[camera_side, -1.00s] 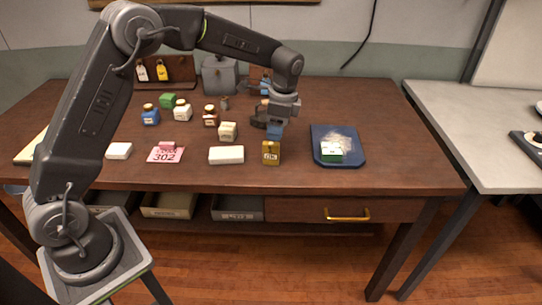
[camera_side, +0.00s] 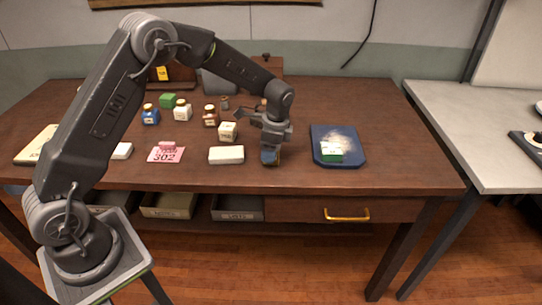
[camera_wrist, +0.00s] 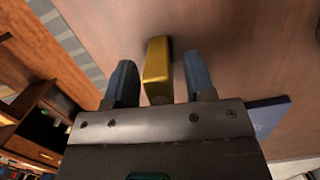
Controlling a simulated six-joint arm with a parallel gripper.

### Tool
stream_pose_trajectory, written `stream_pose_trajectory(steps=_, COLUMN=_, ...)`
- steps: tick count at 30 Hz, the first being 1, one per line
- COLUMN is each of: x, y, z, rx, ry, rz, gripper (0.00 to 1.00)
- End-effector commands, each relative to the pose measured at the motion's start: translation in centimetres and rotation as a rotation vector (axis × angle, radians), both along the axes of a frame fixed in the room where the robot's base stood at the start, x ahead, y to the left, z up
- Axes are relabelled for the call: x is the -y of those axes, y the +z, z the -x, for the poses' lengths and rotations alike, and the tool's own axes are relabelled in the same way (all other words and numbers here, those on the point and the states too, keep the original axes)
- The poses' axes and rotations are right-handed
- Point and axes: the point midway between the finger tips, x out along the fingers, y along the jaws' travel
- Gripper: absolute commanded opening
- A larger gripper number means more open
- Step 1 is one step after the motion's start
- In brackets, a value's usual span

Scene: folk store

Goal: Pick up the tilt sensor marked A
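A yellow block (camera_wrist: 157,68) stands on the table, with my gripper (camera_wrist: 160,82) around it in the wrist view. One blue-grey finger is on each side of the block, with a visible gap on both sides, so the gripper is open. In the side view my gripper (camera_side: 269,158) is low over the table's front part and hides most of the yellow block (camera_side: 278,158). I cannot read a letter A on it now, so I cannot confirm that it is the tilt sensor.
A white box (camera_side: 226,155) lies just left of my gripper, and a cream cube (camera_side: 228,131) stands behind that box. A blue tray (camera_side: 351,157) with a green-and-white item (camera_side: 330,152) is to the right. Small bottles (camera_side: 182,110) stand farther back. A pink 302 card (camera_side: 166,154) lies left.

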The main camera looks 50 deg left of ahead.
Motion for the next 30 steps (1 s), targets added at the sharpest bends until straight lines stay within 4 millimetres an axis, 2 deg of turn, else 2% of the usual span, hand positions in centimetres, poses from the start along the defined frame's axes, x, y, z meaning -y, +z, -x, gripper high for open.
stream_pose_trajectory(steps=2, x=0.0, y=0.0, z=0.0, rx=0.000, ry=0.000, rz=0.000, gripper=0.41)
stream_pose_trajectory(steps=15, x=0.0, y=0.1, z=0.0, rx=0.000, ry=0.000, rz=0.000, gripper=0.00)
stream_pose_trajectory(steps=24, x=0.0, y=0.2, z=0.0, rx=0.001, ry=0.000, rz=0.000, gripper=0.00)
stream_pose_trajectory(steps=30, x=0.0, y=1.5, z=-0.1, rx=0.002, ry=0.001, rz=-0.001, gripper=0.00)
